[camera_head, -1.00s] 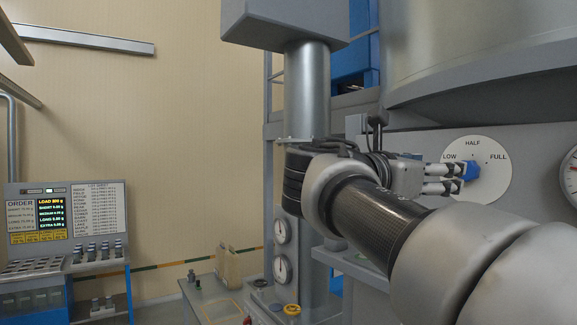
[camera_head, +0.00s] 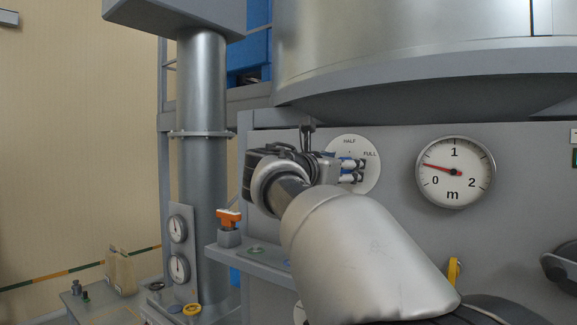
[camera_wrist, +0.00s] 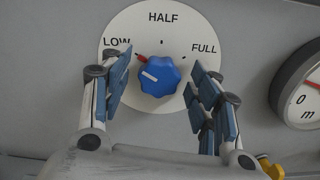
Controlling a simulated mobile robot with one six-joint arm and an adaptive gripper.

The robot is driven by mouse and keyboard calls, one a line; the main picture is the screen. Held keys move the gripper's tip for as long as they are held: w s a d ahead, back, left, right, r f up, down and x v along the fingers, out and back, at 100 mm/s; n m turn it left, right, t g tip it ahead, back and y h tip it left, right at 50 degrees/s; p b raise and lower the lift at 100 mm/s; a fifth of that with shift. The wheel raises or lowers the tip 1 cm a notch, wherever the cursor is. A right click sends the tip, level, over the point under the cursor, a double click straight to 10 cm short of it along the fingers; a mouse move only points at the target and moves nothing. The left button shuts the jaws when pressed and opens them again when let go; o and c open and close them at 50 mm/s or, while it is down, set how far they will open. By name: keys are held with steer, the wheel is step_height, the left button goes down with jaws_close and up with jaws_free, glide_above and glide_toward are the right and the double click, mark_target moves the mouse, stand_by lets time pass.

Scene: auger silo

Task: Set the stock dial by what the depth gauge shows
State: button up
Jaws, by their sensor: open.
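The stock dial is a white round plate (camera_head: 372,182) marked LOW, HALF and FULL; it also shows in the wrist view (camera_wrist: 165,25). Its blue lobed knob (camera_wrist: 168,78) has a red pointer aimed up-left, towards LOW. The depth gauge (camera_head: 455,190) is a white round face marked 0, 1, 2 and m. Its red needle points left and slightly up, between 0 and 1, nearer 0. My gripper (camera_wrist: 158,88) is open, with one finger on each side of the knob and gaps visible. In the head view my gripper (camera_head: 352,170) hides the knob and LOW.
A shelf (camera_head: 262,265) with an orange-handled valve (camera_head: 229,220) juts out left of the dial. A yellow lever (camera_head: 454,272) sits below the gauge and a dark handle (camera_head: 562,265) at far right. The panel between dial and gauge is clear.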

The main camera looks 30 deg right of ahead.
steer(key=shift+c, duration=0.2)
steer(key=c, duration=1)
steer(key=shift+m, duration=0.3)
steer(key=shift+f+m+b, duration=0.2)
steer(key=shift+m+b, duration=4.85)
steer(key=shift+m, duration=6.55)
